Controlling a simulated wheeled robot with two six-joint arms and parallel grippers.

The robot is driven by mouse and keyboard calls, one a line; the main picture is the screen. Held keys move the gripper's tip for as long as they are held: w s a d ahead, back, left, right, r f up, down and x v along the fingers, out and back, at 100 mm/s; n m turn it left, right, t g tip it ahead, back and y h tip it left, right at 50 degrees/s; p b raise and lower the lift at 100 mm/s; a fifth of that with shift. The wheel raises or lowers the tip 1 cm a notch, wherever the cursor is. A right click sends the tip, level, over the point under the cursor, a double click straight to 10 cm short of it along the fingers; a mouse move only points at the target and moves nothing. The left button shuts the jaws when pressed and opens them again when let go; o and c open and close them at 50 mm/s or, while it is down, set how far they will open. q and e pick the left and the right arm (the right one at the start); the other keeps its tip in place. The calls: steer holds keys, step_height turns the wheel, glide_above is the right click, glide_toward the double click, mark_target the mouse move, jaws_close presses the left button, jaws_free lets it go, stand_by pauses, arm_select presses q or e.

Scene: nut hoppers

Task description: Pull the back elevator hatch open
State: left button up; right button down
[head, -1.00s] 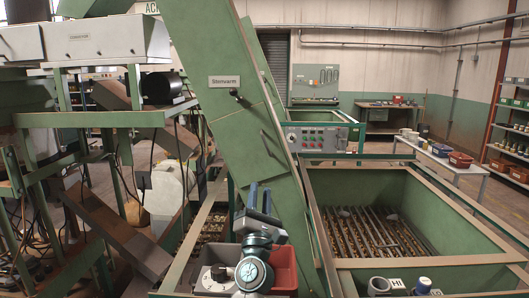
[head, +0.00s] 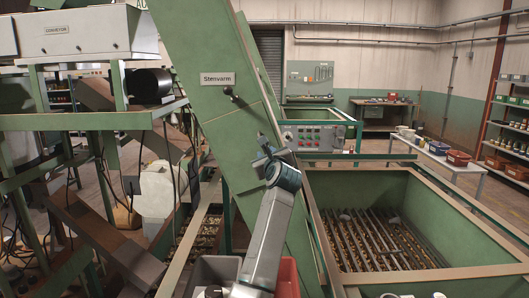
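The green inclined elevator (head: 190,50) rises through the middle of the head view, with a "Stenvarm" label (head: 217,79). Below the label, seams outline a hatch panel (head: 235,125) on its face, with a dark knob (head: 231,92) at its upper edge. The panel looks flush with the face. My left gripper (head: 263,150) is in front of the elevator's right part, below and right of the knob. Its fingers point up and left. They cover the face where a slim bar handle showed earlier; whether they touch or grip it cannot be told. My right gripper is out of view.
A control panel (head: 308,138) stands right of the elevator. A large green hopper (head: 440,210) with a grate is at the right. Green frames and a white conveyor housing (head: 88,32) fill the left. Grey and red bins (head: 287,279) sit below my arm.

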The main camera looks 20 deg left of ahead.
mark_target(264, 150)
arm_select(q)
steer(key=x, duration=0.2)
steer(key=shift+w+a+f, duration=0.1)
steer(key=shift+w+a, duration=0.1)
steer(key=shift+w, duration=0.1)
steer(key=shift+w+a, duration=0.2)
steer(key=shift+w, duration=0.2)
steer(key=shift+c, duration=0.5)
jaws_close()
